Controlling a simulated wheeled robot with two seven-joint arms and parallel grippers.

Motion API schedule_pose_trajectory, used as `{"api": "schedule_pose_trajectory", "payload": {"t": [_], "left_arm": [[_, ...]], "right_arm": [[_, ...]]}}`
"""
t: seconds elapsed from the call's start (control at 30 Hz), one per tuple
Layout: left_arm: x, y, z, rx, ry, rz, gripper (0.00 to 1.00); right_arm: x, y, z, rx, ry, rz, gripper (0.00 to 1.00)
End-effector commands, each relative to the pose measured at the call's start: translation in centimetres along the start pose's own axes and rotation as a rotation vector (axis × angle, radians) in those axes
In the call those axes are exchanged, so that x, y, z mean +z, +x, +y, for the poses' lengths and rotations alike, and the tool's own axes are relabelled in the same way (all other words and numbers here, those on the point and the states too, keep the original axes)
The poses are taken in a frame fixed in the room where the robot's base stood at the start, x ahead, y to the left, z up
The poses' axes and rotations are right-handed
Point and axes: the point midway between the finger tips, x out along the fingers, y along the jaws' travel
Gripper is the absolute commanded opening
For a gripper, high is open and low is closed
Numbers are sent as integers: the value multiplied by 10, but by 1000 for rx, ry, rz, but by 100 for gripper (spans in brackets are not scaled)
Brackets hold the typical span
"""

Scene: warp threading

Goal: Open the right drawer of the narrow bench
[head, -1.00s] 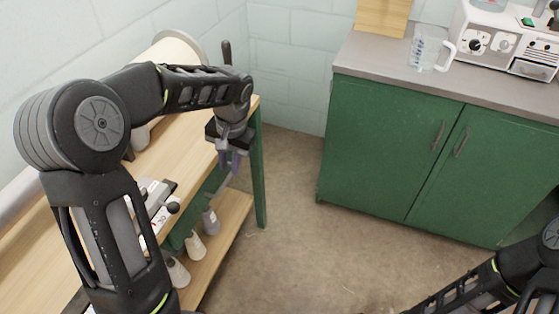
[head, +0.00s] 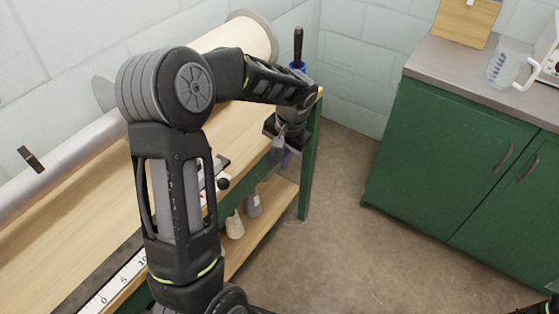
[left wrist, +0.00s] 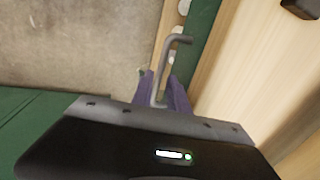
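The narrow wooden-topped bench (head: 232,132) with a green frame stands along the left wall. Its front edge also shows in the left wrist view (left wrist: 222,60). My left gripper (head: 283,155) is at the bench's front side near its far end, pointing down. In the left wrist view, its purple fingers (left wrist: 161,82) stand apart on either side of a grey bent bar handle (left wrist: 173,52). I cannot tell whether either finger touches it. The drawer front is mostly hidden by my left arm and gripper. My right gripper is out of view.
A lower shelf (head: 268,215) under the bench holds pale cones (head: 234,225). A large roll (head: 230,45) and a blue-collared tool (head: 298,62) are at the bench's back. A green cabinet (head: 450,150) stands at the right. The floor between is clear.

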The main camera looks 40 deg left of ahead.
Motion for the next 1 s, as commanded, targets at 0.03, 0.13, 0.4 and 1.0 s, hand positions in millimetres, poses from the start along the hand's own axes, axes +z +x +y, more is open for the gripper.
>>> {"api": "schedule_pose_trajectory", "payload": {"t": [0.03, 0.13, 0.4, 1.0], "left_arm": [[1, 6, 0, 1, 0, -3, 20], [1, 11, 0, 1, -1, -2, 20], [0, 11, 0, 1, 0, 0, 19], [0, 11, 0, 1, 0, 0, 0]], "right_arm": [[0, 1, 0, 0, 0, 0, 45], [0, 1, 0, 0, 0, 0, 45], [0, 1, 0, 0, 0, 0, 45], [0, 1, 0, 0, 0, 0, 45]]}}
